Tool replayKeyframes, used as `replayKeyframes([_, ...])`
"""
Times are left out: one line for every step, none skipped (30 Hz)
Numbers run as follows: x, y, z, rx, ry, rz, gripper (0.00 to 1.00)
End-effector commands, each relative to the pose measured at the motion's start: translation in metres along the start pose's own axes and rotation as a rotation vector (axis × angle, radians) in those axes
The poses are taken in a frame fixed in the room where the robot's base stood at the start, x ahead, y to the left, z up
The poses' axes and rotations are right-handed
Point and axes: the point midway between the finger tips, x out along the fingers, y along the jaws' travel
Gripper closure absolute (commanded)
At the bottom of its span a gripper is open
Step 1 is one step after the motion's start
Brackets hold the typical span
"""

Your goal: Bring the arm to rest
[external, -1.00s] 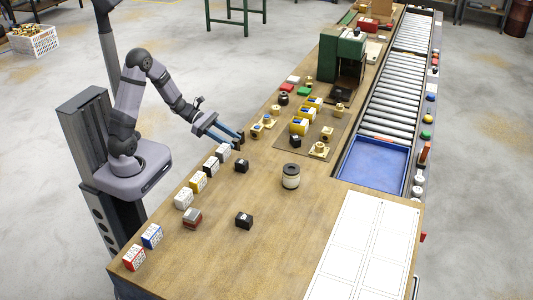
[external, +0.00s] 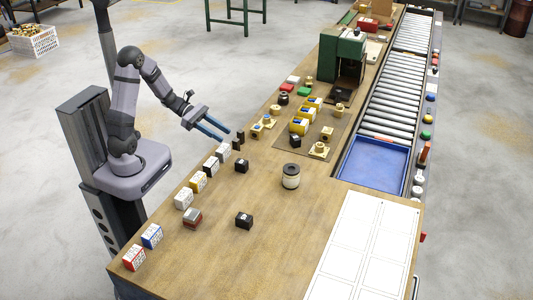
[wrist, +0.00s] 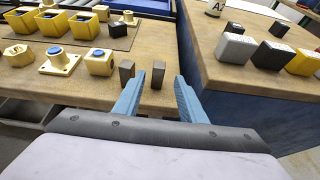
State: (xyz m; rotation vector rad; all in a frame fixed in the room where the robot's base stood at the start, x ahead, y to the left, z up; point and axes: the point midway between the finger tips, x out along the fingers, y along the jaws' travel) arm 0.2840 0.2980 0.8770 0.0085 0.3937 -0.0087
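My gripper (external: 238,140) hangs at the left edge of the wooden bench, near a white-and-black block (external: 223,152).
The bench (external: 265,240) carries a row of blocks along its left edge and a black block (external: 244,221). Yellow bins (external: 300,126) and brass parts (external: 319,150) lie beyond my gripper. A blue tray (external: 375,165) is at right.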

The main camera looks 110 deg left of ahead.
Motion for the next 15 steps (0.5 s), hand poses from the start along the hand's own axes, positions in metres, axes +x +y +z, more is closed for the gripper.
replayKeyframes([0.0, -0.004, 0.01, 0.026, 0.001, -0.018, 0.63])
replayKeyframes([0.001, -0.008, 0.015, 0.046, 0.002, -0.033, 0.63])
replayKeyframes([0.002, -0.015, 0.024, 0.081, 0.004, -0.06, 0.63])
replayKeyframes([0.003, -0.02, 0.033, 0.115, 0.005, -0.084, 0.63])
replayKeyframes([0.004, -0.028, 0.043, 0.154, 0.006, -0.114, 0.63])
replayKeyframes([0.005, -0.04, 0.057, 0.215, 0.006, -0.16, 0.63])
replayKeyframes([0.005, -0.05, 0.069, 0.267, 0.007, -0.199, 0.63])
replayKeyframes([0.005, -0.062, 0.081, 0.327, 0.008, -0.245, 0.63])
replayKeyframes([0.005, -0.08, 0.099, 0.414, 0.007, -0.313, 0.63])
replayKeyframes([0.004, -0.096, 0.111, 0.488, 0.008, -0.371, 0.63])
replayKeyframes([0.003, -0.113, 0.122, 0.566, 0.009, -0.435, 0.63])
replayKeyframes([0.001, -0.136, 0.132, 0.67, 0.01, -0.527, 0.63])
replayKeyframes([0.0, -0.153, 0.135, 0.743, 0.014, -0.595, 0.63])
replayKeyframes([-0.002, -0.168, 0.135, 0.812, 0.019, -0.66, 0.63])
replayKeyframes([-0.005, -0.187, 0.134, 0.901, 0.027, -0.745, 0.63])
